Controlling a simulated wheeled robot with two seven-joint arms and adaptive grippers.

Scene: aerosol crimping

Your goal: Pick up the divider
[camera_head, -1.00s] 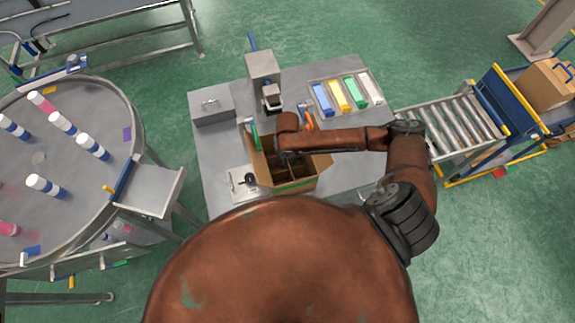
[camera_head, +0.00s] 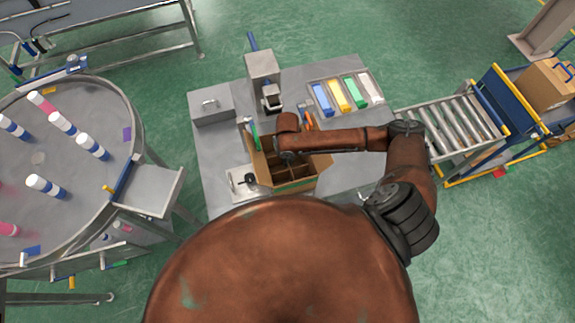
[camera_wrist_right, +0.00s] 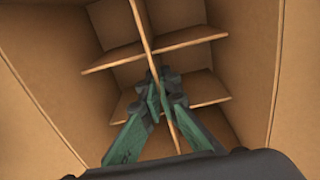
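The divider (camera_wrist_right: 193,90) is a set of crossed tan cardboard panels. In the head view the divider (camera_head: 268,169) sits inside an open cardboard box (camera_head: 294,187) on the grey table. My right arm reaches over the box, and its gripper points down into it. In the right wrist view my right gripper (camera_wrist_right: 158,96) has its two green-padded fingers drawn together at the tips, one on each side of the divider's long panel near a crossing. It looks shut on that panel. The arm hides part of the box in the head view. My left gripper is not in view.
A grey crimping machine (camera_head: 262,72) stands behind the box. A tray (camera_head: 376,82) of blue, yellow, green and white pieces lies behind right. A roller conveyor (camera_head: 462,128) is at the right. A round table (camera_head: 85,185) with several cans is at the left.

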